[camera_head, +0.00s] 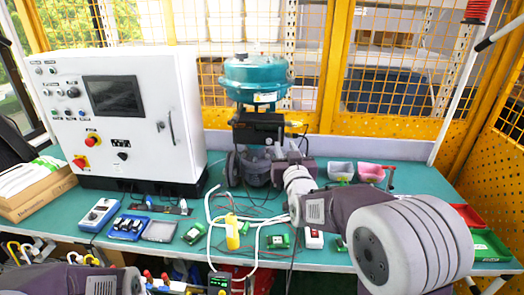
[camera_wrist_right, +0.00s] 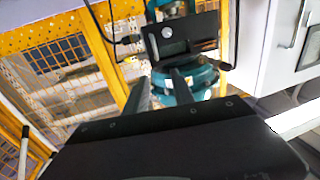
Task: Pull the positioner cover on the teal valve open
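The teal valve (camera_head: 257,80) stands upright at the back of the table, behind and right of the white cabinet. The black positioner (camera_head: 258,127) is mounted below its teal top. In the right wrist view the positioner (camera_wrist_right: 181,40) shows a dark window, with the teal valve body (camera_wrist_right: 188,82) near it. My right gripper (camera_wrist_right: 160,82) has its two fingers apart with nothing between them. Its fingertips point toward the positioner and appear short of it. In the head view my right arm reaches in from the lower right, and its end (camera_head: 283,148) is just below and right of the positioner. My left gripper is out of view.
The white control cabinet (camera_head: 120,115) stands close to the valve's left. Loose cables (camera_head: 250,222), a yellow meter (camera_head: 232,232) and small devices lie on the teal table in front. Bins (camera_head: 370,172) stand at the right. A yellow mesh fence (camera_head: 335,60) is behind.

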